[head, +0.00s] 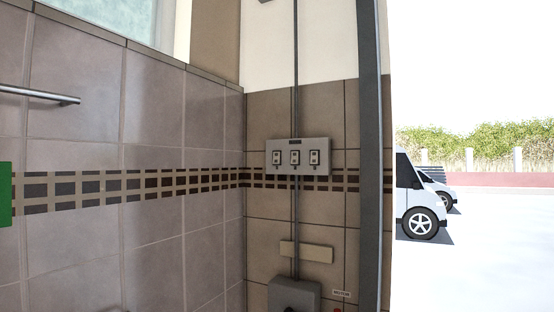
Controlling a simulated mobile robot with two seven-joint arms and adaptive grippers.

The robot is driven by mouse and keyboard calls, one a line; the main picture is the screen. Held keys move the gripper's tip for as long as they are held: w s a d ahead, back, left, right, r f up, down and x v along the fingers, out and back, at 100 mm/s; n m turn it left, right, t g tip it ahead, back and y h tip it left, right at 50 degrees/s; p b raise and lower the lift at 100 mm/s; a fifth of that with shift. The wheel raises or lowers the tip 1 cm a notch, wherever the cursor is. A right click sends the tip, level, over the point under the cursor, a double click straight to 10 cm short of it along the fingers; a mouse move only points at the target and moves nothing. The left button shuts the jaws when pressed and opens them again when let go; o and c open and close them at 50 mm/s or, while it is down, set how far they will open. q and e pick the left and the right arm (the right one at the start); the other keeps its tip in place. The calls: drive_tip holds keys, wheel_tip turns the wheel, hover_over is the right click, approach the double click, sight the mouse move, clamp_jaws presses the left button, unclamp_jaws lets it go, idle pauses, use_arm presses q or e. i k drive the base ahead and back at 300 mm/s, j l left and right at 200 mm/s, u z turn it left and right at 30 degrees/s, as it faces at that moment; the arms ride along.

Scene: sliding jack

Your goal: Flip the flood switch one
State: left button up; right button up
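A light grey switch panel (298,157) is fixed to the brown tiled wall, near the corner and left of the doorway. It carries three small switches in a row: a left switch (277,158), a middle switch (295,158) and a right switch (314,158). A dark label sits on the panel's top edge, too small to read. I cannot tell which way each switch is set or which is the flood switch. Neither of my grippers is in view.
A conduit (295,225) runs down from the panel to a grey box (293,295). A metal bar (40,95) sticks out at the left. A dark door post (371,160) borders the opening, with white vans (419,200) outside.

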sight(276, 155)
drive_tip(key=i+j+z, duration=0.15)
drive_tip(key=i, duration=0.3)
drive_tip(key=i+z, duration=0.15)
drive_tip(key=i, duration=0.3)
drive_tip(key=i+j+z, duration=0.15)
drive_tip(key=i, duration=0.25)
drive_tip(key=i+j+z, duration=0.2)
drive_tip(key=i+j, duration=0.1)
drive_tip(key=i, duration=0.1)
